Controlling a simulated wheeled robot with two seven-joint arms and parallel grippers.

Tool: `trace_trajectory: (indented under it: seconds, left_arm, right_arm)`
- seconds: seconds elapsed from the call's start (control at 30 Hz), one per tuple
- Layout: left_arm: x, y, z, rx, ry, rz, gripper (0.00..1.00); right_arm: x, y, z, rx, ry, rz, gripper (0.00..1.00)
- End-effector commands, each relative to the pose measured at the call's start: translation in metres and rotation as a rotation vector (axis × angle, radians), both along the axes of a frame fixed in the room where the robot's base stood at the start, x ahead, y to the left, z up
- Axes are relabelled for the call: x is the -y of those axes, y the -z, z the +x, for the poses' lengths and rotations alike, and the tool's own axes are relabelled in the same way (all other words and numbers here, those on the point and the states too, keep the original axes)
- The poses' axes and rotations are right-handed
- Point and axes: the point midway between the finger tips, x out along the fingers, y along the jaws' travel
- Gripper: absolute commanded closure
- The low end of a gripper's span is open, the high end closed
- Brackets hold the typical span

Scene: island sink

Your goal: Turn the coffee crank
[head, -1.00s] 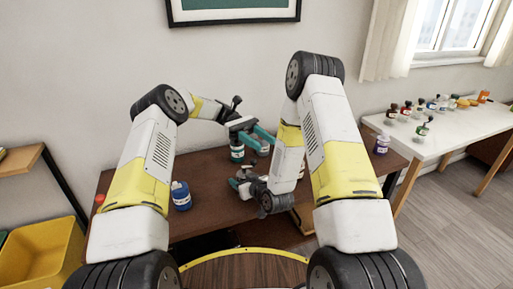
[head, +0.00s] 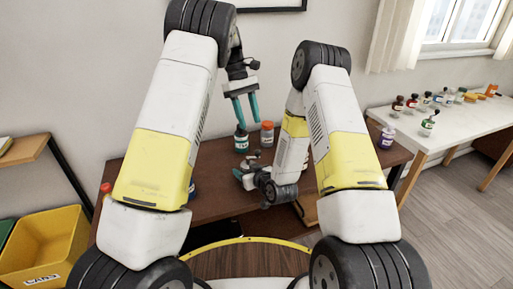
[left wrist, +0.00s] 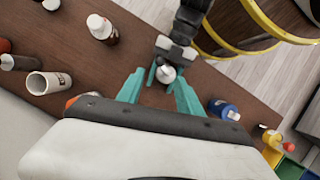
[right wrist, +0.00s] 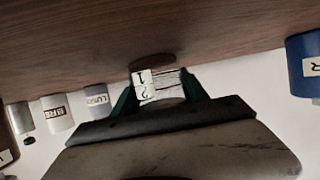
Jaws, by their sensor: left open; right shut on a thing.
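My left gripper (head: 247,119) is open and empty in the head view, its teal fingers pointing down. In the left wrist view, a round pale-topped thing (left wrist: 166,73), perhaps the coffee grinder's top or crank knob, shows between the open left fingertips (left wrist: 160,80); I cannot tell if they touch it. My right gripper (head: 243,178) is low over the table.
A white side table (head: 455,118) holds several bottles.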

Motion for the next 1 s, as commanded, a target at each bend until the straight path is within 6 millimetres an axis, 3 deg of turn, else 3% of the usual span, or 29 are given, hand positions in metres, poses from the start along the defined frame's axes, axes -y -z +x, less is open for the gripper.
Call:
trace_trajectory:
  seconds: [0.3, 0.5, 0.93, 1.0]
  left_arm:
    - [0.015, 0.059, -0.021, -0.007, 0.0, 0.001, 0.57]
    - [0.022, 0.086, -0.029, -0.005, 0.0, -0.001, 0.57]
    - [0.025, 0.098, -0.033, -0.002, 0.0, 0.0, 0.57]
    - [0.025, 0.098, -0.033, -0.002, 0.0, -0.002, 0.67]
  right_arm:
    - [0.0, 0.0, 0.0, 0.001, 0.0, 0.0, 0.94]
    - [0.0, 0.0, 0.0, 0.001, 0.0, 0.0, 0.94]
    - [0.0, 0.0, 0.0, 0.001, 0.0, 0.0, 0.94]
    - [0.0, 0.0, 0.0, 0.001, 0.0, 0.0, 0.94]
